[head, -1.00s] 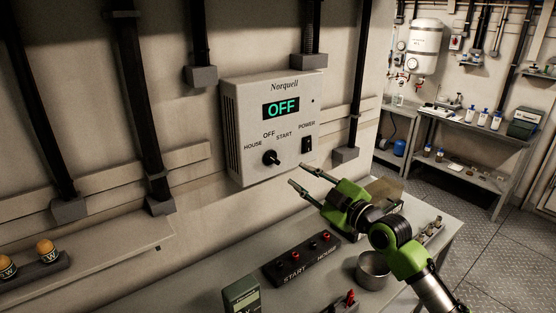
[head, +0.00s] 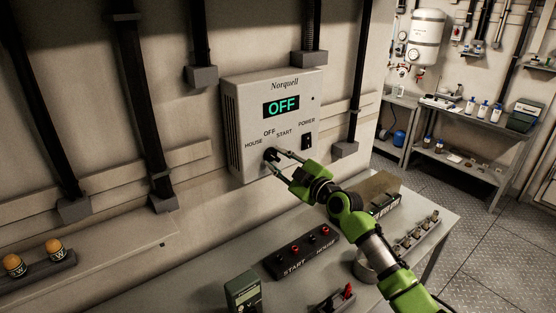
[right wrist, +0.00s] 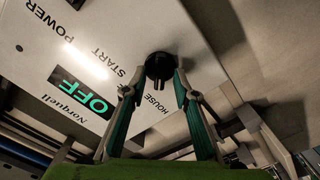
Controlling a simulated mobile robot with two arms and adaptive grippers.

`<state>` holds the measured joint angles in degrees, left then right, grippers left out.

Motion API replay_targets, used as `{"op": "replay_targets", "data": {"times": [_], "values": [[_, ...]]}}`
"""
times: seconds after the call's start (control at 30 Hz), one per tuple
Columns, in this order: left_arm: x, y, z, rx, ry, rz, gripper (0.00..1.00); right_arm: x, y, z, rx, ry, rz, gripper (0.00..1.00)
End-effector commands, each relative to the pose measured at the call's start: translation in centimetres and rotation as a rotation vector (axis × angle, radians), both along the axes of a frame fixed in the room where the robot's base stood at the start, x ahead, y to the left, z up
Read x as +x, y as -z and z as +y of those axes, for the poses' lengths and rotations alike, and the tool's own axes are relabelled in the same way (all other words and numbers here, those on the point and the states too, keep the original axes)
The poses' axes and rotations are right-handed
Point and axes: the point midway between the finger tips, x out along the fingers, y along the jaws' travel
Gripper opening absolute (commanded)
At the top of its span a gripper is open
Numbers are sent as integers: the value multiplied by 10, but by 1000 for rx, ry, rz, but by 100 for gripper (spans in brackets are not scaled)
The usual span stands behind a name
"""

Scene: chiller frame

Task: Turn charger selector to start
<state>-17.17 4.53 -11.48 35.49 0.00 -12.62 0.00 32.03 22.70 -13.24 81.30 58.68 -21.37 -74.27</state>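The charger (head: 277,120) is a pale wall box marked Norquell, and its green display (head: 281,106) reads OFF. Its black selector knob (head: 269,154) sits low on the face, under the labels HOUSE, OFF and START. The knob also shows in the right wrist view (right wrist: 158,65). My right gripper (head: 273,158) is at the knob with its fingers apart, one on each side. In the right wrist view the fingertips (right wrist: 159,78) flank the knob; I cannot tell whether they touch it. The knob's pointing direction is partly hidden. My left gripper is not in view.
A black POWER switch (head: 307,141) is to the right of the knob. Below, the bench (head: 215,268) holds a black START/HOUSE terminal block (head: 301,252), a green meter (head: 243,291) and a metal pot (head: 362,267) partly behind my arm. A dark conduit (head: 361,80) runs right of the charger.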

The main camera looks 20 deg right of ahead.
Motion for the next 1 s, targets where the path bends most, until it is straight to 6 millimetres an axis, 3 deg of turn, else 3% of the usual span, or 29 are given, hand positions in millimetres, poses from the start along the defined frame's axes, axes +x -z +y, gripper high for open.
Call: {"op": "replay_targets", "data": {"times": [0.07, 0.17, 0.2, 0.67, 1.0], "values": [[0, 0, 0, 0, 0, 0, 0, 0, 0, 0, 0, 0, 0, 27], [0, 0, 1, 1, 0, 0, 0, 0, 0, 0, 0, 0, 0, 4], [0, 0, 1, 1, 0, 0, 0, 0, 0, 0, 0, 0, 0, 0], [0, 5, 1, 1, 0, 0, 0, 0, 1, -1, 54, 0, 19, 0], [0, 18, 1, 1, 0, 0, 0, 0, 1, -2, 289, 1, 104, 0]]}}
